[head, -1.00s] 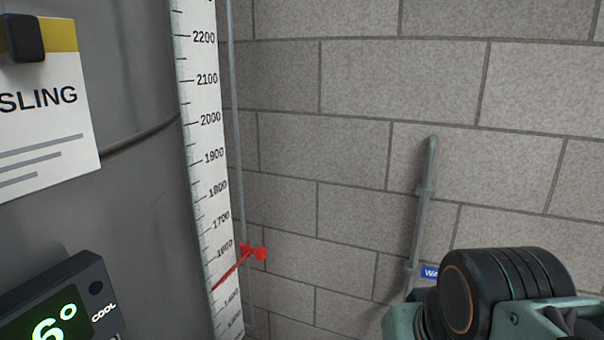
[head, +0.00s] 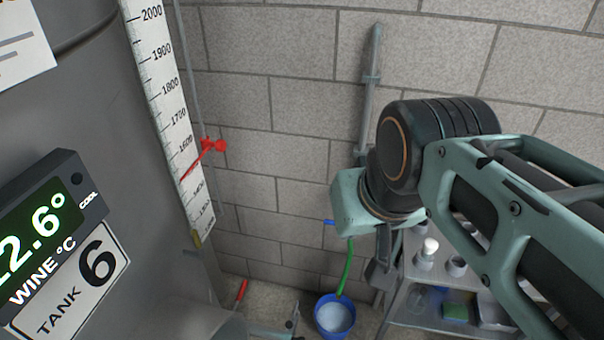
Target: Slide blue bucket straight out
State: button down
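A blue bucket (head: 320,326) stands on the floor near the block wall, at the bottom middle of the head view. Its inside looks pale, and the end of a green hose (head: 347,268) hangs down at its rim. My gripper (head: 381,278) shows only as a dark grey part below my wrist, up and to the right of the bucket in the picture. It appears apart from the bucket. Its fingers are too hidden and small to tell whether they are open.
A metal trolley (head: 405,318) with bottles and jars stands right of the bucket, partly behind my arm. A large grey tank (head: 95,130) with a display (head: 45,228) fills the left. A red-handled valve (head: 213,145) sits by its level scale.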

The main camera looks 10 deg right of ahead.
aim_at(334, 318)
jog(key=k+j, duration=0.15)
jog(key=k, duration=0.25)
jog(key=k+j, duration=0.1)
jog(key=k, duration=0.3)
jog(key=k+j, duration=0.15)
jog(key=k, duration=0.2)
